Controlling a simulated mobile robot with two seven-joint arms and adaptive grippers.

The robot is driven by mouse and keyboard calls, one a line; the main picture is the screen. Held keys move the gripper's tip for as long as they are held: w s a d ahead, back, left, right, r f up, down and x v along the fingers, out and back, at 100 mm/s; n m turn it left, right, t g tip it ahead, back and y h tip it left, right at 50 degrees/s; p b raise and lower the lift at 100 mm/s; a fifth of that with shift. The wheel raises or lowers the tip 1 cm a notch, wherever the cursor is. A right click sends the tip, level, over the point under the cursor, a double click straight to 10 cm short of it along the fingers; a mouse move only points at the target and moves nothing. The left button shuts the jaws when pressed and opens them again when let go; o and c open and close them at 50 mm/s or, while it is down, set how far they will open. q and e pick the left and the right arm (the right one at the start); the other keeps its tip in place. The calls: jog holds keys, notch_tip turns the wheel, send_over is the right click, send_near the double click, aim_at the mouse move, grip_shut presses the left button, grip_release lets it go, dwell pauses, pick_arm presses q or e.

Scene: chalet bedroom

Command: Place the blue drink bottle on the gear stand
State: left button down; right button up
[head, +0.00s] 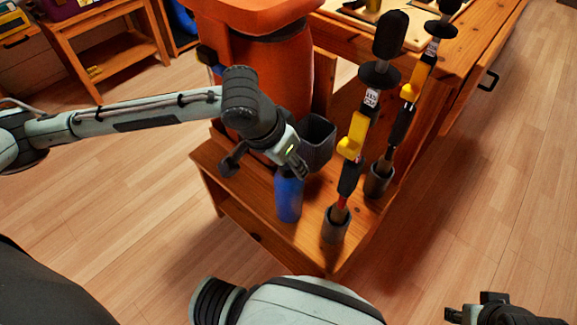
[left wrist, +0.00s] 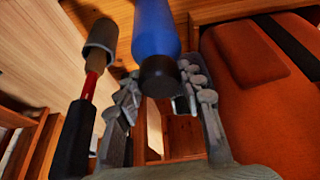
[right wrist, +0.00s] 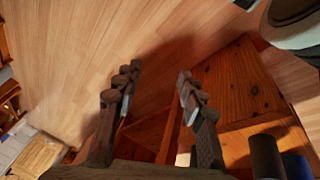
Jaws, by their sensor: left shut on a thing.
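The blue drink bottle (head: 289,198) is upright at the front of the wooden gear stand (head: 232,185). Its lower end is at the stand's top board; I cannot tell whether it rests on it or hangs just above. My left gripper (head: 293,168) comes from above and is shut on the bottle's dark cap. In the left wrist view the dark cap (left wrist: 160,77) is between the fingers, with the blue body (left wrist: 155,28) beyond. My right gripper (right wrist: 158,88) is open and empty, away from the stand; it shows at the lower right in the head view (head: 492,312).
Two poles with yellow parts (head: 352,140) (head: 411,90) stand in grey cups right of the bottle. A dark square bin (head: 318,140) is behind it. A large orange pack (head: 270,80) is at the back. A wooden bench (head: 470,40) stands behind; floor is clear at right.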

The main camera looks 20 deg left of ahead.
pick_arm(q)
jog(key=shift+f, duration=0.3)
pick_arm(e)
jog(key=v, duration=0.2)
jog(key=shift+d+r, duration=0.1)
jog(key=shift+r, duration=0.3)
pick_arm(q)
jog(key=shift+f, duration=0.1)
jog(key=c, duration=1)
grip_release()
jog(key=shift+f, duration=0.1)
jog(key=shift+o, duration=0.2)
pick_arm(e)
jog(key=shift+f, duration=0.1)
pick_arm(q)
jog(key=shift+r, duration=0.3)
jog(key=p+v, duration=0.2)
jog(key=v, duration=0.9)
jog(key=shift+s+r, duration=0.2)
jog(key=shift+r, duration=0.15)
pick_arm(e)
jog(key=a+x, duration=0.1)
jog(key=x, duration=0.5)
jog(key=shift+f, duration=0.3)
